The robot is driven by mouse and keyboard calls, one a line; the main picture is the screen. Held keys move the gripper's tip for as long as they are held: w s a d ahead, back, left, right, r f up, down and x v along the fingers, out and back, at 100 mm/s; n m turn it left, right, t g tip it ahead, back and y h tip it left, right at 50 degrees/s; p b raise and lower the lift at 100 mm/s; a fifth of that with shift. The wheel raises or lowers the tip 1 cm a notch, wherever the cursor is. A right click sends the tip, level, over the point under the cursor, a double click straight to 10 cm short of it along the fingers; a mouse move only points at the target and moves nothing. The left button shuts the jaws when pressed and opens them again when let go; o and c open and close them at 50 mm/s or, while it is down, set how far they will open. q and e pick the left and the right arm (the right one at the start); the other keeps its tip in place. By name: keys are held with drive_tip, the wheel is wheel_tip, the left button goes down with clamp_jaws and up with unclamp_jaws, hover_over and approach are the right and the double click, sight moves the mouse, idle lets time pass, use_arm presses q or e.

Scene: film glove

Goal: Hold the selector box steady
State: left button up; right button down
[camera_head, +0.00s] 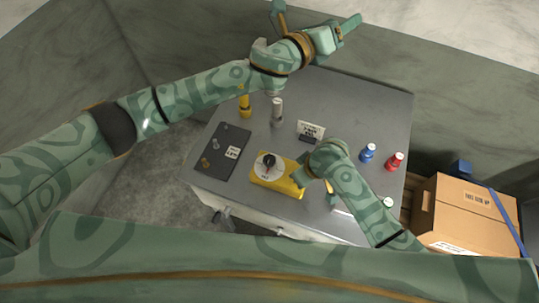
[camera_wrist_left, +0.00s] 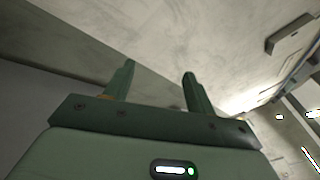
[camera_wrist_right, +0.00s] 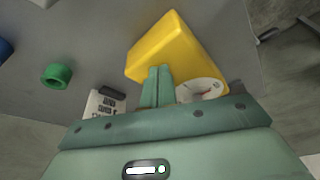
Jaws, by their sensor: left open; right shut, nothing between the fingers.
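The selector box is a yellow box (camera_head: 285,184) with a white dial and a dark knob (camera_head: 268,161), near the front of the grey table. In the right wrist view its yellow body (camera_wrist_right: 175,48) is just beyond my fingers, with the dial (camera_wrist_right: 205,90) partly hidden by the gripper. My right gripper (camera_wrist_right: 157,68) is shut with nothing between its fingers, at the box's right side in the head view; I cannot tell whether it touches. My left gripper (camera_head: 315,15) is open and empty, raised past the table's back edge. The left wrist view shows its spread fingers (camera_wrist_left: 158,70).
A dark panel (camera_head: 213,148) lies left of the box. A yellow cylinder (camera_head: 244,108), a grey cylinder (camera_head: 277,112) and a sign (camera_head: 311,130) stand behind. Blue (camera_head: 368,153) and red (camera_head: 395,161) containers stand at right. A cardboard box (camera_head: 463,215) is beyond the table's right edge.

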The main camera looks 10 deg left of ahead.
use_arm(q)
drive_tip(key=s+d+r+m+g+h, duration=0.2)
drive_tip(key=s+d+m+g+h, duration=0.4)
drive_tip(key=m, duration=0.4)
drive_tip(key=m+g+y, duration=0.8)
drive_tip(key=m+y, duration=0.7)
drive_tip(key=y, duration=0.3)
hover_over(269, 159)
wheel_tip(269, 159, down, 21)
drive_tip(key=shift+t, duration=0.3)
wheel_tip(269, 159, down, 12)
drive_tip(key=shift+r, duration=0.25)
drive_tip(key=shift+f, duration=0.45)
drive_tip(key=c, duration=1)
